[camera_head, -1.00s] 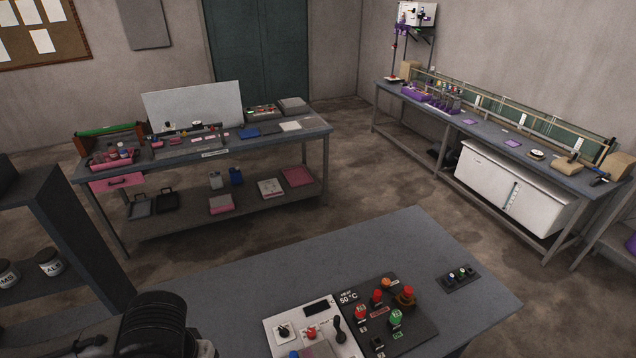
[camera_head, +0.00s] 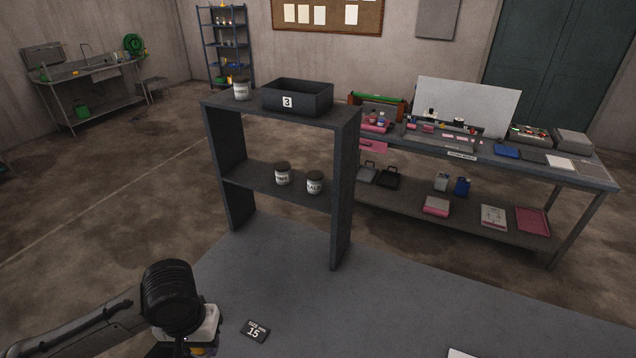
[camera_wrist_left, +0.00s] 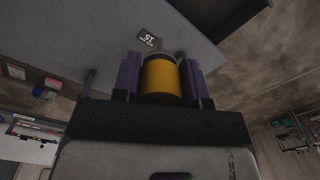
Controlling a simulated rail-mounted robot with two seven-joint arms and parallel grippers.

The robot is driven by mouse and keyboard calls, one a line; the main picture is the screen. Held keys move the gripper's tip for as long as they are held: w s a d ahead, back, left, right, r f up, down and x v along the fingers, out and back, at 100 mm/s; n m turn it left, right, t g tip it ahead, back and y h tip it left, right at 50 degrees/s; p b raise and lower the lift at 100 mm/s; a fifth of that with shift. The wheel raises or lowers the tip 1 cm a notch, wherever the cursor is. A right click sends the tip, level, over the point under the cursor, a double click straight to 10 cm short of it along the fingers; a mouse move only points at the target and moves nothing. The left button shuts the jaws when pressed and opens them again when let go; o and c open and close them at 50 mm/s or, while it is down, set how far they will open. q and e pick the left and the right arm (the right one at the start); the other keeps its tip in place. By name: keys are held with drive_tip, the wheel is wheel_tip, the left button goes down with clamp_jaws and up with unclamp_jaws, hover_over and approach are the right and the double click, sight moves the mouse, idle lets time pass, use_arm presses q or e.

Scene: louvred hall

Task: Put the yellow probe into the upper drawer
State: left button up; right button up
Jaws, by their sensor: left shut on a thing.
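My left gripper (camera_head: 197,346) is at the bottom left of the head view, over the near edge of the grey bench. In the left wrist view its purple fingers are shut on a yellow cylinder with a dark end, the yellow probe (camera_wrist_left: 160,77). In the head view only a small yellow part of the probe (camera_head: 199,351) shows below the wrist. A pink drawer front (camera_head: 373,146) shows under the top of the far workbench, partly hidden by the shelf unit. I cannot tell whether it is the upper drawer. My right gripper is not in view.
A dark shelf unit (camera_head: 342,190) stands at the bench's far side, with a black bin (camera_head: 298,98) on top and labelled jars (camera_head: 314,183) on its middle shelf. A small "15" plate (camera_head: 255,331) lies near the gripper. The bench (camera_head: 380,310) right of it is mostly clear.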

use_arm(q)
drive_tip(key=w+a+f+b, duration=0.3)
drive_tip(key=a+f+b, duration=0.2)
drive_tip(key=f, duration=0.8)
drive_tip(key=w+a+f+b, duration=0.4)
drive_tip(key=a+f+b, duration=0.1)
drive_tip(key=f+b, duration=0.6)
drive_tip(key=w+a+f+n+b, duration=0.1)
drive_tip(key=w+a+f+b, duration=0.2)
drive_tip(key=f, duration=1.3)
drive_tip(key=a+b, duration=0.2)
drive_tip(key=b, duration=0.3)
drive_tip(key=shift+w+a, duration=0.2)
drive_tip(key=shift+w, duration=0.15)
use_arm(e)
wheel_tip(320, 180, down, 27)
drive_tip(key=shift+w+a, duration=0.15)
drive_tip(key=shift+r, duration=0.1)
use_arm(q)
drive_tip(key=o, duration=1)
drive_tip(key=shift+r+p, duration=1.1)
drive_tip(key=shift+r, duration=5.75)
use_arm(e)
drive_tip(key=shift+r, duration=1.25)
